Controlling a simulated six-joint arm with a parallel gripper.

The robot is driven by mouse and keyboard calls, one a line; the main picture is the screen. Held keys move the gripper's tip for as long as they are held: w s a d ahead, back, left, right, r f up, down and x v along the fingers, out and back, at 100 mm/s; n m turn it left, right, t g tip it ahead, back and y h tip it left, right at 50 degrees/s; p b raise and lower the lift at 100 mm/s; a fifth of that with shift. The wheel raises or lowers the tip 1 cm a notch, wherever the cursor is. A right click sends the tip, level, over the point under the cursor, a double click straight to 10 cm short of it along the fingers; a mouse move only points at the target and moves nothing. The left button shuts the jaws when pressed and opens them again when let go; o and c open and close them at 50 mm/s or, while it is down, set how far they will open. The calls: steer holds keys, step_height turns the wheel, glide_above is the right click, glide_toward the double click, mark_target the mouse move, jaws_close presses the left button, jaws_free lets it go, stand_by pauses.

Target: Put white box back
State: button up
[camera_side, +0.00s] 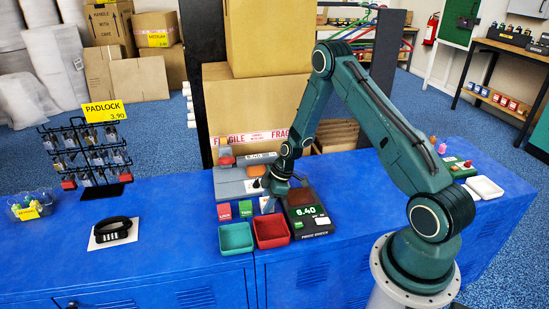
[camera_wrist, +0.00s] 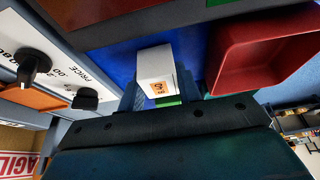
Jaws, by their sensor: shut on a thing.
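The white box (camera_wrist: 153,66) shows in the wrist view with an orange price label on its near face. My gripper (camera_wrist: 157,88) is shut on it, with a finger on either side. In the side view my gripper (camera_side: 267,195) points down over the counter, behind the red tray (camera_side: 271,231) and left of the dark price-check unit (camera_side: 301,222). A small pale part of the box seems to show below the jaws there; most of it is hidden. The red tray also shows at the upper right of the wrist view (camera_wrist: 262,52).
A green tray (camera_side: 236,238) sits left of the red one, with small red (camera_side: 224,212) and green (camera_side: 246,208) signs behind. A grey unit with knobs (camera_side: 232,182) stands behind them. A padlock rack (camera_side: 90,160) stands left. A white tray (camera_side: 485,187) lies far right.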

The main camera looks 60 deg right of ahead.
steer(key=shift+f, duration=0.1)
steer(key=o, duration=1.1)
steer(key=shift+v, duration=6.15)
